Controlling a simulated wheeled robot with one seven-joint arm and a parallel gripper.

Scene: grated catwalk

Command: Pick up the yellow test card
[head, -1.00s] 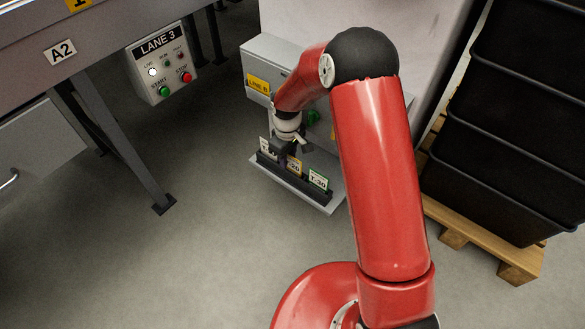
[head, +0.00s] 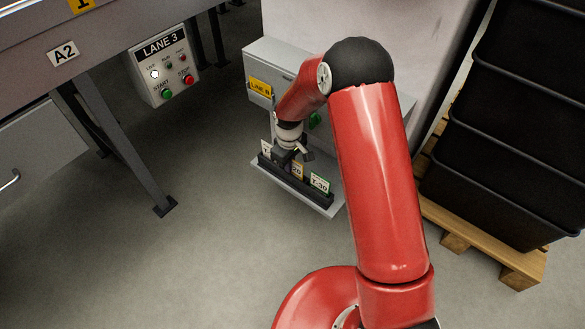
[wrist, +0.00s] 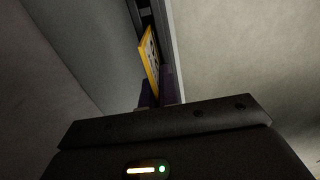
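The yellow test card (head: 297,169) stands in the middle of a dark slotted rack (head: 318,199), partly hidden behind my gripper. In the wrist view the yellow card (wrist: 149,54) shows nearly edge-on, tilted in the picture, just past the fingertips. My gripper (head: 287,160) is right at the card, above the rack. In the wrist view the two dark purple fingers of my gripper (wrist: 159,90) stand a little apart, in line with the card. I see no clear contact with it.
A green-edged card (head: 320,183) stands at the rack's right end, and a white card (head: 266,148) at its left. Black crates (head: 500,150) on a pallet stand right; a LANE 3 panel (head: 163,67) is left.

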